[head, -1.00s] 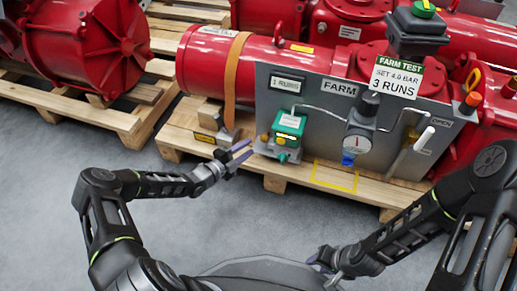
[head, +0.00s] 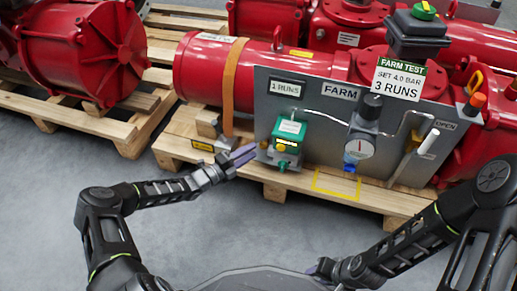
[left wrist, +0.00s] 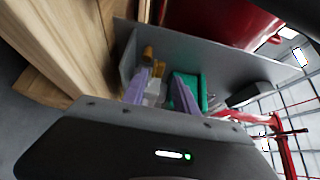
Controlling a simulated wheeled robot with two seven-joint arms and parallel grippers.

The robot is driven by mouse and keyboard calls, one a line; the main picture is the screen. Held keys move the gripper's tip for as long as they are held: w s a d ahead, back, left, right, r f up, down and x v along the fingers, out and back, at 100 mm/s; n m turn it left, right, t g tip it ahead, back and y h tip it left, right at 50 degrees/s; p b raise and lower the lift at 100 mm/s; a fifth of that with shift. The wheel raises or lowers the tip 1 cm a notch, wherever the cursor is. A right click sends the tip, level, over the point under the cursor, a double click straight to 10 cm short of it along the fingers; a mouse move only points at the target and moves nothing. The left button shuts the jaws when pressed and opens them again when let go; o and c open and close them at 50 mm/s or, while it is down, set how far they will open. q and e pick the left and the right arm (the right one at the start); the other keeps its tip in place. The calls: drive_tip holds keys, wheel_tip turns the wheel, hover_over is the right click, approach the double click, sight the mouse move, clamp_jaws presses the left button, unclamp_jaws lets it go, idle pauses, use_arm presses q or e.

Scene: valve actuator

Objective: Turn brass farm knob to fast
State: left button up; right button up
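The grey FARM panel (head: 325,113) carries a green valve box (head: 290,131) with a yellow button. A small brass knob (head: 264,144) sits at the box's left side; an orange-brass piece also shows in the left wrist view (left wrist: 148,53). Its setting is too small to read. My left gripper (head: 254,150) points at the box's left side, with its tips close to the knob. In the left wrist view its purple fingers (left wrist: 162,78) stand apart, with a pale fitting visible between or beyond them. Contact cannot be told. My right gripper (head: 320,267) is low in front, partly hidden.
A gauge (head: 359,146), thin pipes and a white-handled lever (head: 427,142) are to the right on the panel. A counter (head: 287,88) reads 1 RUNS; a sign (head: 398,80) says 3 RUNS. The wooden pallet (head: 385,200) lies below. Grey floor in front is clear.

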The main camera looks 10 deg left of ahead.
sight(262, 144)
use_arm(q)
drive_tip(key=b+x, duration=0.1)
drive_tip(key=x, duration=0.3)
drive_tip(key=shift+w+d, duration=0.1)
drive_tip(key=shift+c, duration=0.5)
clamp_jaws()
drive_tip(key=shift+r, duration=0.1)
